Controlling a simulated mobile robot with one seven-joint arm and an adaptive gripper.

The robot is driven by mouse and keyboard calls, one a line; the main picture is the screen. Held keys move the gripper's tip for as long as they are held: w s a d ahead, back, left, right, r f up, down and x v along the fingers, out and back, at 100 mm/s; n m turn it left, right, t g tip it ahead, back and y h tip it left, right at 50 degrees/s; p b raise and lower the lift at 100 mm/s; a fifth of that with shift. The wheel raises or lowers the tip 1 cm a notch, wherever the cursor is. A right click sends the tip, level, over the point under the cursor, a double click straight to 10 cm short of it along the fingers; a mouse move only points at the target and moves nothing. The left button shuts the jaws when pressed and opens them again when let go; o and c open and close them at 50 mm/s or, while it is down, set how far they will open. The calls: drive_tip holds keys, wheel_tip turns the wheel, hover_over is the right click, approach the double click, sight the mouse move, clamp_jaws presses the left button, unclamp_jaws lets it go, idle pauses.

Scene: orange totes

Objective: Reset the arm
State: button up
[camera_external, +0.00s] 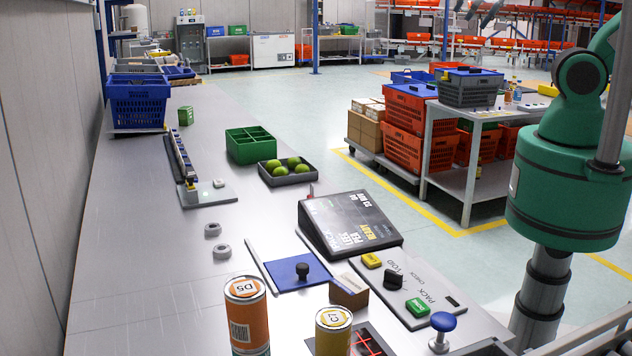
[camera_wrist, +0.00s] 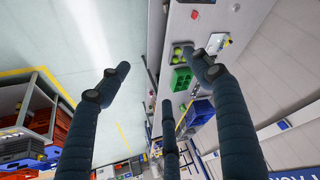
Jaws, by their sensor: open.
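My arm (camera_external: 572,170), green with a dark grey lower column, stands at the right edge of the external view. Its gripper is outside that view. In the wrist view my gripper (camera_wrist: 158,68) shows dark ribbed fingers spread wide apart, with nothing between them. The fingers are in the air, with the grey table and the floor far behind them. The wrist view is turned, so the room appears tilted.
The long grey table (camera_external: 130,262) holds a blue crate (camera_external: 138,103), a green divided box (camera_external: 250,146), a tray of green fruit (camera_external: 287,182), a black display panel (camera_external: 350,224), buttons and two cans (camera_external: 247,312). Orange totes (camera_external: 408,126) stand across the aisle. The floor between is clear.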

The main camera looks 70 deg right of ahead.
wheel_tip(320, 180, down, 12)
drive_tip(key=b, duration=1.1)
drive_tip(key=shift+b, duration=0.4)
